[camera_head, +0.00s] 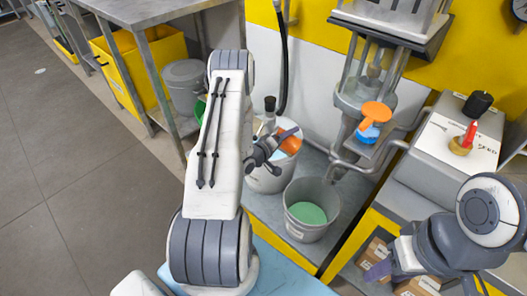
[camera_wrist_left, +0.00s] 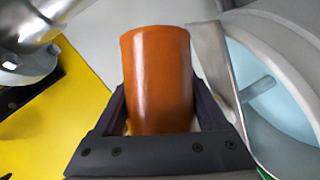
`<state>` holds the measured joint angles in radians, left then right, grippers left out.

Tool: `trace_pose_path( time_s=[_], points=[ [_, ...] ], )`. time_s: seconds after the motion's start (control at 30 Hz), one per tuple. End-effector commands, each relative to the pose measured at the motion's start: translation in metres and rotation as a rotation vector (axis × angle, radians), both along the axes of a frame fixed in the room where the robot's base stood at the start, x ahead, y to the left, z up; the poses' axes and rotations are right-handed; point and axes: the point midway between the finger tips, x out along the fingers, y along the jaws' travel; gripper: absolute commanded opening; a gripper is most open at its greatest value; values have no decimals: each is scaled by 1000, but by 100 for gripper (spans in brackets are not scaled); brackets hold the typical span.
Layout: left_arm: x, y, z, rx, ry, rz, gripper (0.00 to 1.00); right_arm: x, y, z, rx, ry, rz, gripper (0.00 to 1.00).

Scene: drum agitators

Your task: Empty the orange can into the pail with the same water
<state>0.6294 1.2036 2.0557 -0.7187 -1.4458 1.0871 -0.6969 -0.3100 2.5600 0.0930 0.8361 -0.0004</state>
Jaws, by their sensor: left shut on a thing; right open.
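My left gripper (camera_head: 284,146) is shut on the orange can (camera_head: 291,145), which is partly hidden by the fingers in the head view. In the left wrist view the can (camera_wrist_left: 158,82) sits between the fingers; its contents cannot be seen. A grey pail (camera_head: 262,184) with light blue water is below and beside the can, partly hidden by my arm; its blue water (camera_wrist_left: 275,85) also shows at the right of the wrist view. A second grey pail (camera_head: 308,232) with green water (camera_head: 307,213) stands nearer the front. My right gripper (camera_head: 378,268) is open and empty at lower right.
A grey machine (camera_head: 352,105) with an orange piece (camera_head: 376,111) and a blue piece (camera_head: 367,133) stands behind the pails. Cardboard boxes (camera_head: 418,287) lie below. The floor at left is clear.

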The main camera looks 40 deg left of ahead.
Motion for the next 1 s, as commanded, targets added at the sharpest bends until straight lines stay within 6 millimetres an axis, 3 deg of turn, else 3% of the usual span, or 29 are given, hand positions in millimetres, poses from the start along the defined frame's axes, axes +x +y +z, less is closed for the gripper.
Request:
trace_pose_path(
  time_s=[1.0],
  points=[
    [0,2,-4,-92,-34,1,13,0,0,-12,0,0,0,46]
  ],
)
